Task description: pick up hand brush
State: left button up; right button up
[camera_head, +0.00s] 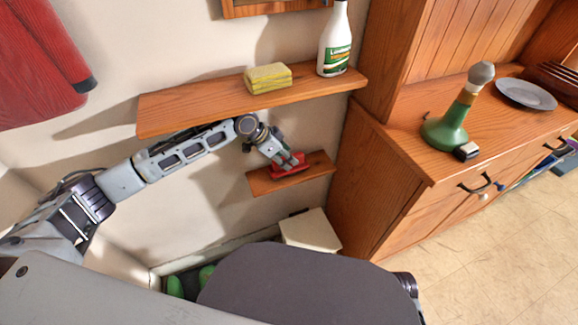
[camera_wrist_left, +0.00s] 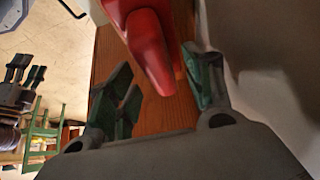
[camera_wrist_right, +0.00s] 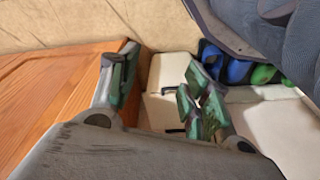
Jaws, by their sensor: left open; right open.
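The hand brush, a red object with a smooth handle, lies on the small lower wooden shelf (camera_head: 318,173). Its red body (camera_head: 288,170) is partly covered by my left gripper (camera_head: 290,160) in the head view. In the left wrist view the red handle (camera_wrist_left: 150,48) points down the picture between the spread green-tipped fingers of my left gripper (camera_wrist_left: 158,85). The fingers are open; I cannot tell whether either touches the handle. The bristles are not visible. My right gripper (camera_wrist_right: 158,85) is open and empty in its wrist view, beside a wooden surface. It is not visible in the head view.
A longer shelf (camera_head: 190,110) above my left gripper carries a yellow sponge (camera_head: 267,77) and a white bottle (camera_head: 335,45). A wooden cabinet (camera_head: 365,185) stands to the right, with a green-based object (camera_head: 447,130) and a grey plate (camera_head: 525,94). A white box (camera_head: 310,232) sits below.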

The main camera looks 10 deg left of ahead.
pick_arm(q)
jog(key=shift+x, duration=0.95)
jog(key=shift+w+d+f, duration=0.1)
jog(key=shift+d+f, duration=0.05)
jog(key=shift+f, duration=0.05)
pick_arm(e)
jog(key=shift+s+a+r, duration=0.15)
jog(key=shift+s+r, duration=0.05)
jog(key=shift+r, duration=0.25)
pick_arm(q)
grip_shut()
pick_arm(e)
jog(key=shift+w+r, duration=0.2)
jog(key=shift+w, duration=0.35)
pick_arm(q)
jog(key=shift+r, duration=0.1)
pick_arm(e)
jog(key=shift+s, duration=0.1)
